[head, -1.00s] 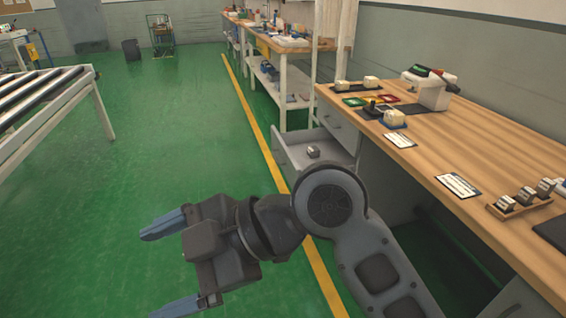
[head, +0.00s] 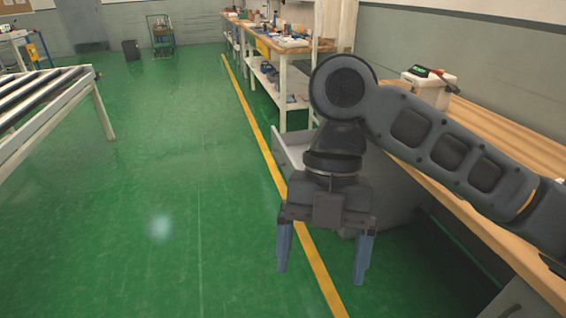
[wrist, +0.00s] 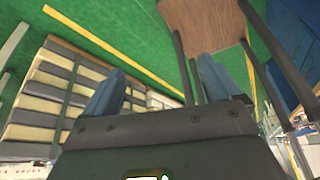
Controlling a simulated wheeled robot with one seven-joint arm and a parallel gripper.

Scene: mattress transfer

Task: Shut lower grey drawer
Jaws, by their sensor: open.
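The lower grey drawer (head: 287,160) sticks out from the cabinet under the wooden bench in the head view. Its left edge and front show, but my arm hides most of its inside and the upper part of the cabinet. My gripper (head: 321,272) hangs fingers down in front of the drawer, over the floor and yellow line. Its two blue fingers are spread apart with nothing between them. In the wrist view my gripper (wrist: 161,66) shows both fingers apart and empty. I cannot make out the drawer in that view.
The wooden bench (head: 505,125) is on the right, partly behind my arm. A roller table (head: 45,95) stands at the left. Green floor is clear between them. In the wrist view, a stack of cream and grey slabs (wrist: 60,95) is at the left.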

